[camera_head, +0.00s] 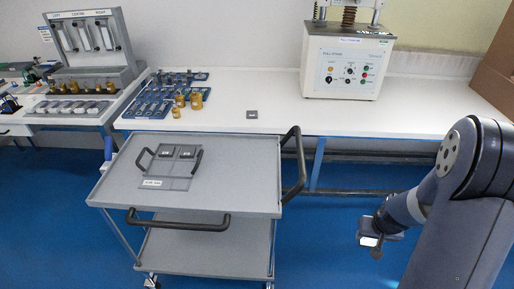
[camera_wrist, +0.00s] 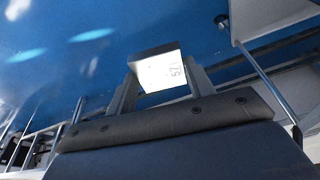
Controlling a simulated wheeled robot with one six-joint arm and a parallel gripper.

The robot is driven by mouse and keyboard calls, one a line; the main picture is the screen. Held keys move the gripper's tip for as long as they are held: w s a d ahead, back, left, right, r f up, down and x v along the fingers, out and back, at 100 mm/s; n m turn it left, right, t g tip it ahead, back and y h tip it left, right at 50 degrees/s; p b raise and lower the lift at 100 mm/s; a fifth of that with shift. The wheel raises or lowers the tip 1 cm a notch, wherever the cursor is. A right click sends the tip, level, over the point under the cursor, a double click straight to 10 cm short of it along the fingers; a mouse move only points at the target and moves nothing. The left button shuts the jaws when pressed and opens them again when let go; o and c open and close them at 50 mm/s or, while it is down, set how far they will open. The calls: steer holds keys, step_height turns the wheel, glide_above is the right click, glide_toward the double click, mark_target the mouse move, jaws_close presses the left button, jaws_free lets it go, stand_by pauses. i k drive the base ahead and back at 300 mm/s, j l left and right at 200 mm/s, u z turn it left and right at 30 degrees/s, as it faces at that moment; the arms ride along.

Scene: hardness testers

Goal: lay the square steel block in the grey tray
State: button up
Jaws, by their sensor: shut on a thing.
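My gripper (camera_head: 376,240) is at the right of the head view, over the blue floor and well to the right of the trolley. It is shut on a pale square steel block (camera_wrist: 160,72), which shows between the fingers in the wrist view with small dark marks on its bright face. The block (camera_head: 368,241) also shows at the gripper's tip in the head view. The grey tray (camera_head: 178,184) lies on the trolley top, with dark handles at its sides. Two square blocks sit side by side in its back part; its front part looks empty.
The grey trolley (camera_head: 115,190) has raised black handles at its right and front. Another small square block (camera_head: 251,114) lies on the white bench (camera_head: 290,100) behind. A tester (camera_head: 348,62), brass weights and blue racks stand on the bench. Floor between trolley and arm is clear.

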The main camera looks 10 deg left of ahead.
mark_target(160, 168)
steer(key=k+j, duration=0.1)
steer(key=j, duration=0.7)
steer(key=k+j+z, duration=0.1)
steer(key=j, duration=0.3)
steer(key=k+j, duration=0.15)
steer(key=j, duration=0.65)
steer(key=k+z, duration=0.05)
